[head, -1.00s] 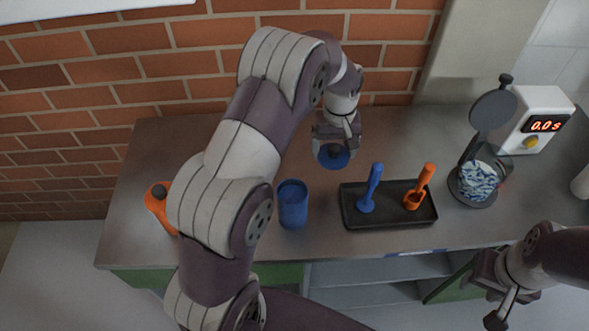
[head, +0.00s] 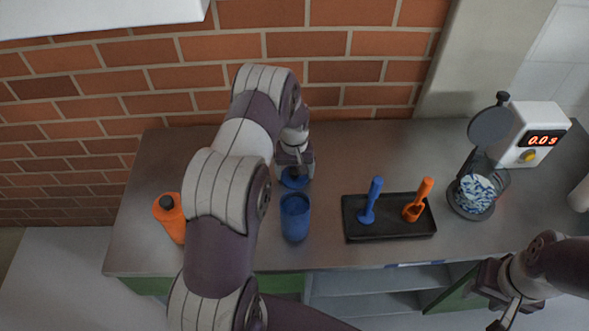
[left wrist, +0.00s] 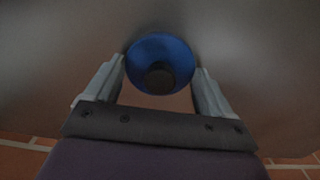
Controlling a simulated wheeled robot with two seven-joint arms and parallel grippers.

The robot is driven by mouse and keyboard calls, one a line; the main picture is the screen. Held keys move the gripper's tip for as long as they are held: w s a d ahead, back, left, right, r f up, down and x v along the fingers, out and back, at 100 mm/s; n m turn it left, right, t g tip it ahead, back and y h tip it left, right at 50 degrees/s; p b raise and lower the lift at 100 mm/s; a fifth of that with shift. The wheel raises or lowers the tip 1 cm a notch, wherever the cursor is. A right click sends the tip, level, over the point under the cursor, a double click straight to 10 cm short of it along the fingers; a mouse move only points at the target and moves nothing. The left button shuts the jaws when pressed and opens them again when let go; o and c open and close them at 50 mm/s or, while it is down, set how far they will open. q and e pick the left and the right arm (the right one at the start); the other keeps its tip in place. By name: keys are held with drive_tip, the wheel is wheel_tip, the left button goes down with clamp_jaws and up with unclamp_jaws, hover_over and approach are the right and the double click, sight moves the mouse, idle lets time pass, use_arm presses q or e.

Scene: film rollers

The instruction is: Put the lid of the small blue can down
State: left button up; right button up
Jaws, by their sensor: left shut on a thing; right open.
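The small blue can (head: 295,218) stands upright and uncovered on the counter. Its blue lid (head: 292,183) with a dark knob is just behind the can in the head view. My left gripper (head: 295,170) is shut on the lid. In the left wrist view the lid (left wrist: 160,58) sits between the two fingers, its dark knob facing the camera. I cannot tell whether the lid touches the counter. My right gripper (head: 505,318) is open and empty at the lower right, in front of the counter, partly cut off by the frame edge.
The counter behind the tray is clear.

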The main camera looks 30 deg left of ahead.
sight(295, 172)
use_arm(q)
drive_tip(key=shift+f, duration=0.15)
drive_tip(key=o, duration=0.9)
drive_tip(key=shift+c, duration=0.2)
drive_tip(key=shift+r, duration=0.35)
wheel_tip(295, 172, up, 12)
drive_tip(key=b, duration=0.1)
drive_tip(key=s+d+r+m, duration=0.1)
drive_tip(key=s+d+m, duration=0.2)
drive_tip(key=s+d, duration=0.3)
drive_tip(key=s+d+r+m+t, duration=0.1)
drive_tip(key=s+d, duration=0.5)
drive_tip(key=s, duration=0.8)
drive_tip(key=r+m, duration=0.1)
drive_tip(key=m, duration=0.1)
drive_tip(key=shift+r+m, duration=0.3)
drive_tip(key=shift+d, duration=0.15)
